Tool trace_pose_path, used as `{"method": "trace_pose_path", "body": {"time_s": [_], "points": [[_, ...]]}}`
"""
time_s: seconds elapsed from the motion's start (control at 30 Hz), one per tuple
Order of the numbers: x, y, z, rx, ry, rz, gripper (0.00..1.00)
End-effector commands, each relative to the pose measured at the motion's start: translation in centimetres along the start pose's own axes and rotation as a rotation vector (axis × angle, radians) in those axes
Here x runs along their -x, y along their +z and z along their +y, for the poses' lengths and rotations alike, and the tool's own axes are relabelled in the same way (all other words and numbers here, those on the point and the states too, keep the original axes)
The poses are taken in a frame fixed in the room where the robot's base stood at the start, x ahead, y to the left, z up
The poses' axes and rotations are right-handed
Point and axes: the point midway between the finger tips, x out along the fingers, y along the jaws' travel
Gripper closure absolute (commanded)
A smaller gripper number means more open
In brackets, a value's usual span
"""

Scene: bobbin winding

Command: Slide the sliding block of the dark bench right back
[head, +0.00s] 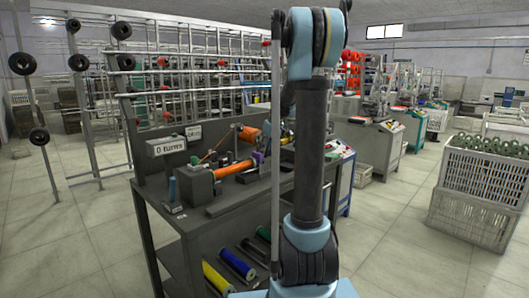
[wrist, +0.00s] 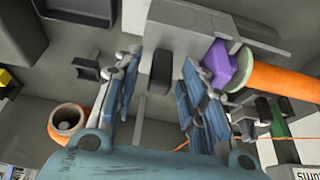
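The dark bench (head: 160,215) stands left of my arm in the head view. A grey sliding block (wrist: 190,22) shows at the top of the wrist view; a dark upright handle (wrist: 161,78) is in front of it. A purple piece (wrist: 221,63) lies between the block and the end of an orange bobbin (wrist: 280,80). The bobbin also shows in the head view (head: 234,169), with the purple piece (head: 258,158) at its right end. My gripper (wrist: 162,62) is open, its two blue fingers on either side of the handle with gaps visible. My arm hides the gripper in the head view.
An orange cone (wrist: 67,121) stands left of my gripper. A "0 turns" display (head: 167,147) is at the bench's left. Blue, yellow and green bobbins (head: 216,279) lie on the lower shelf. Crates (head: 482,190) stand at right, with free floor between.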

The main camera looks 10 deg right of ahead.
Motion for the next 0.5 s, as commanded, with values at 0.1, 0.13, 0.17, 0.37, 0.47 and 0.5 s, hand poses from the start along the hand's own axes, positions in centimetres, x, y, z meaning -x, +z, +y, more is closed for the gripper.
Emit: {"method": "trace_pose_path", "body": {"time_s": [0.1, 0.13, 0.17, 0.37, 0.47, 0.5], "points": [[0.01, 0.00, 0.01, 0.000, 0.000, 0.000, 0.71], [0.02, 0.00, 0.01, 0.000, 0.000, 0.000, 0.78], [0.02, 0.00, 0.01, 0.000, 0.000, 0.000, 0.84], [0.02, 0.00, 0.02, 0.000, 0.000, 0.000, 1.00], [0.03, -0.01, 0.28, 0.000, 0.001, 0.000, 1.00], [0.03, -0.02, 0.59, -0.001, 0.001, 0.000, 1.00]]}}
